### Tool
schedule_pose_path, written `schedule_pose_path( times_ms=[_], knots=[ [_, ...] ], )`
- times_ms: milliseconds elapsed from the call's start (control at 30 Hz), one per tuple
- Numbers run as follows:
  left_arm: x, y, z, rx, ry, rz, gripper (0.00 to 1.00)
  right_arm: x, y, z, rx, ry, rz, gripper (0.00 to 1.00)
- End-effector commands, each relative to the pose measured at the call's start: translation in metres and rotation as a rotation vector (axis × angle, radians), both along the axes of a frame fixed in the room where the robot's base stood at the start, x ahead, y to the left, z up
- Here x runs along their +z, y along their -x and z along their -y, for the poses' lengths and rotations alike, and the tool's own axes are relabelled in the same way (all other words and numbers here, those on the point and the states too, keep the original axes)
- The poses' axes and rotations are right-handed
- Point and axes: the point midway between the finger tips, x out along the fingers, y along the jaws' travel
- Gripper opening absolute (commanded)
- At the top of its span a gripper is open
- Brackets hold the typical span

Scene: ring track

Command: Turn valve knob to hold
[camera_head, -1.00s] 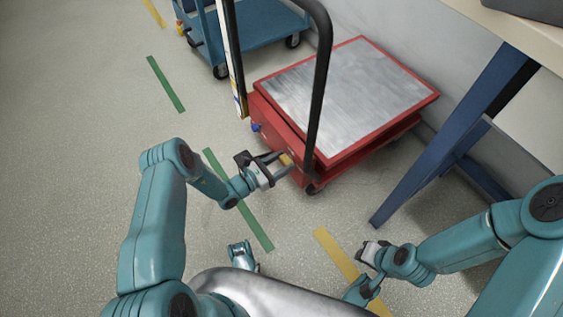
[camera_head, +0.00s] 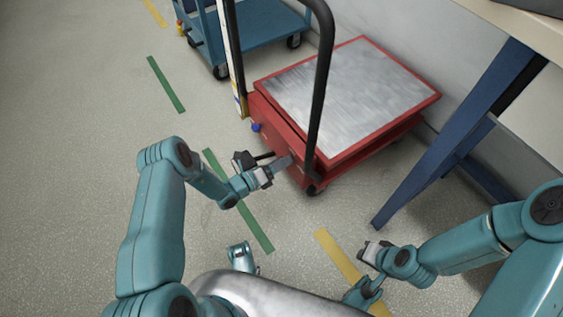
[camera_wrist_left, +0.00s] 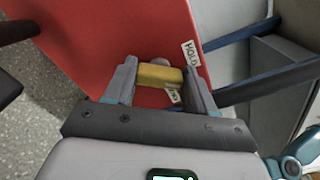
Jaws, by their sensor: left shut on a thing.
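The valve knob is a yellow bar (camera_wrist_left: 160,75) on the red face of the cart (camera_head: 300,175). In the left wrist view it sits between the two fingers of my left gripper (camera_wrist_left: 160,82), which is shut on it. A white HOLD label (camera_wrist_left: 191,54) is on the red face, up and right of the knob. A second white label (camera_wrist_left: 173,96) lies just below the knob, partly hidden and unreadable. In the head view my left gripper (camera_head: 272,166) is at the cart's near end and hides the knob. My right gripper (camera_head: 370,253) is away from the cart, above the floor.
The red cart carries a metal top (camera_head: 345,98) and a tall black handle (camera_head: 322,80) that rises close to my left gripper. A blue cart (camera_head: 255,30) stands behind. A blue-legged table (camera_head: 455,135) is at right. The floor at left is clear.

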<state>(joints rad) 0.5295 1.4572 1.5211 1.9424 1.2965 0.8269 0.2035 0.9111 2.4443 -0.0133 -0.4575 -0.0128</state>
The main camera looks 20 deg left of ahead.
Motion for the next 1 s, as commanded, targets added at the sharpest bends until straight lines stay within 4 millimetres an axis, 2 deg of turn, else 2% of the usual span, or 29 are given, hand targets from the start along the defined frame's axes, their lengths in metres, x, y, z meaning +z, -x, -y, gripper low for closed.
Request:
schedule_pose_path(
  times_ms=[500,1000],
  knots=[
    [-0.0025,0.0005,0.0,-0.001,0.35,-0.275,0.25,0.0,-0.0003,0.0,0.0,0.0,0.001,0.0],
    [-0.0033,0.0006,0.0001,-0.001,0.495,-0.388,0.25,-0.0001,-0.0002,0.0,0.0,0.0,0.001,0.0]
  ],
)
